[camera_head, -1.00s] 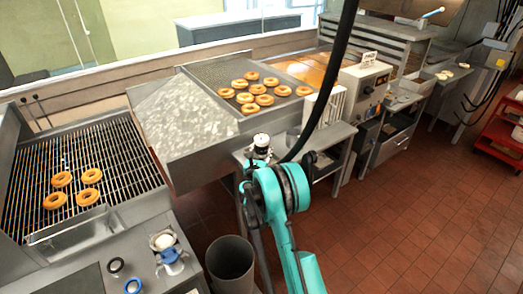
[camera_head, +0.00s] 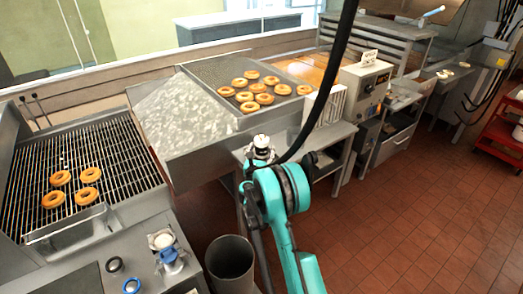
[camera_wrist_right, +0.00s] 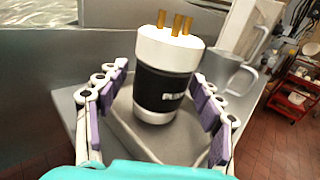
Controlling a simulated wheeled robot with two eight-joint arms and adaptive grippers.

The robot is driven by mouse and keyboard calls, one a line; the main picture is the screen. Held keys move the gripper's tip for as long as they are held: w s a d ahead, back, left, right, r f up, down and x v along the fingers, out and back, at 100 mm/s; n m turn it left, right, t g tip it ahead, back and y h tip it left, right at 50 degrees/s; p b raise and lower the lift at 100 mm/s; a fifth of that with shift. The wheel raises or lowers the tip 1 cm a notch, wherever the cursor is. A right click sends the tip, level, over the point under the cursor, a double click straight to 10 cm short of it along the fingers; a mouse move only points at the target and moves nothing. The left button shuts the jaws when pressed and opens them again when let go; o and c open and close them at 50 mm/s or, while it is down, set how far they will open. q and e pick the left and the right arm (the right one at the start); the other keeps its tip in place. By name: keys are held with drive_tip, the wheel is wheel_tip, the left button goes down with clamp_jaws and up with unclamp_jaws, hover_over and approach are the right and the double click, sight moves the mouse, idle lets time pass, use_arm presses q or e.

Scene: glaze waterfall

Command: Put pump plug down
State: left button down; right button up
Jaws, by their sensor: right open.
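The pump plug (camera_wrist_right: 166,88) is a black and white cylinder with brass prongs pointing up. In the right wrist view it stands nearly upright on a small grey tray-like base (camera_wrist_right: 128,140). In the head view its white top (camera_head: 262,143) shows just beyond my right gripper (camera_head: 261,160), over the grey side table. In the wrist view the purple-padded fingers of my right gripper (camera_wrist_right: 160,84) are spread on both sides of the plug, with visible gaps. My left gripper is not in view.
A sloped metal chute (camera_head: 185,125) and a tray of donuts (camera_head: 215,72) lie beyond. A dark hose (camera_head: 335,80) hangs close to my right arm. A bin (camera_head: 230,262) stands below; the floor at right is clear.

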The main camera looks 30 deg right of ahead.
drive_tip(key=shift+r+p, duration=0.45)
drive_tip(key=shift+r, duration=0.15)
drive_tip(key=v, duration=1.1)
drive_tip(key=shift+s+a+f+p, duration=0.1)
drive_tip(key=shift+a+p, duration=0.05)
drive_tip(key=shift+p, duration=0.15)
drive_tip(key=w+a+r+n+t+y, duration=0.1)
drive_tip(key=a+r+n+t+y, duration=0.4)
drive_tip(key=a+r+n, duration=0.65)
drive_tip(key=s+a+r+n+g+y, duration=0.1)
drive_tip(key=s+a+r+n+y, duration=0.2)
drive_tip(key=n, duration=0.4)
drive_tip(key=s+a+r+n+g+y, duration=0.1)
drive_tip(key=s+a+r+n+y, duration=0.15)
drive_tip(key=a+n+y, duration=0.45)
drive_tip(key=s+a+f+n+g, duration=0.1)
drive_tip(key=s+f+n+g, duration=0.1)
drive_tip(key=s+n, duration=0.35)
drive_tip(key=s+a+f+n+g, duration=0.2)
drive_tip(key=s+n, duration=0.3)
drive_tip(key=n, duration=0.1)
drive_tip(key=s+d+f+n+g+h, duration=0.1)
drive_tip(key=s+d+f+n+g, duration=0.1)
drive_tip(key=s, duration=0.5)
drive_tip(key=s+d+f+n+g+h, duration=0.2)
drive_tip(key=s+f+n, duration=0.3)
drive_tip(key=s, duration=0.3)
drive_tip(key=shift+s+d+f+g, duration=0.2)
drive_tip(key=shift+s+d+g, duration=0.1)
drive_tip(key=shift+g, duration=0.5)
